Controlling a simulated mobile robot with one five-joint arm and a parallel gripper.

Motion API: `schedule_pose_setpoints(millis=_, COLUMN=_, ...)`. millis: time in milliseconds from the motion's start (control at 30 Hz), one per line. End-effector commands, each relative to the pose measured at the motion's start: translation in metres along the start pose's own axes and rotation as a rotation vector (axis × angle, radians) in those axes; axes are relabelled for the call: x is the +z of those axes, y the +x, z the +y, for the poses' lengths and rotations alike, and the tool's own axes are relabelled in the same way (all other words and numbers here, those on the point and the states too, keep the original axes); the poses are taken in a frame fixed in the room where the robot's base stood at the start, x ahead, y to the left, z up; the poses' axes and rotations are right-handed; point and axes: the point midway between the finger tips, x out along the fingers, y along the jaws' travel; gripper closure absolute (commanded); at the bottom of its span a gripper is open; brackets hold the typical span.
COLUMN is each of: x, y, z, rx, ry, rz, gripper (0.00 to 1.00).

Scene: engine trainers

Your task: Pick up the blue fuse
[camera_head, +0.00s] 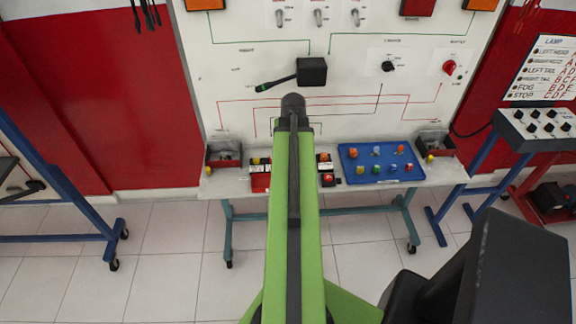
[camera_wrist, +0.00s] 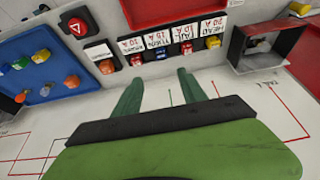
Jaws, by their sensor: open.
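In the wrist view a blue fuse (camera_wrist: 161,54) sits in the row of labelled fuse holders, between an orange-red one and a red one. Another blue piece (camera_wrist: 41,53) sits on the blue tray (camera_wrist: 45,88) at the left. My gripper (camera_wrist: 160,76) is open and empty, its two green fingers apart and pointing toward the row, with the blue fuse roughly in line with the gap. In the head view my arm hides the gripper and the middle of the fuse row. The blue tray (camera_head: 350,172) shows right of my arm there.
A dark open bin (camera_wrist: 232,50) stands right of the row, and a red tray (camera_wrist: 170,12) lies beyond it. A red triangle-marked button (camera_wrist: 76,25) is near the blue tray. In the head view a white panel (camera_head: 235,70) with switches rises behind the bench.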

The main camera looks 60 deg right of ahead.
Motion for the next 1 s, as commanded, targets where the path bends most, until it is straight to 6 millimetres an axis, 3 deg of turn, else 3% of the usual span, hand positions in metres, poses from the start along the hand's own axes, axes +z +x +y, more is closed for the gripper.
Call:
schedule_pose_setpoints(millis=33, x=0.003, y=0.024, z=0.0, rx=0.0, ry=0.0, rz=0.0, gripper=0.51)
schedule_pose_setpoints(millis=300, x=0.003, y=0.082, z=0.0, rx=0.0, ry=0.0, rz=0.0, gripper=0.51)
schedule_pose_setpoints(millis=567, x=0.001, y=0.088, z=0.0, rx=0.0, ry=0.0, rz=0.0, gripper=0.51)
schedule_pose_setpoints(millis=900, x=0.006, y=0.139, z=-0.003, rx=0.0, ry=0.001, rz=-0.001, gripper=0.51)
schedule_pose_setpoints(millis=1000, x=0.005, y=0.141, z=-0.002, rx=0.0, ry=0.001, rz=-0.001, gripper=0.51)
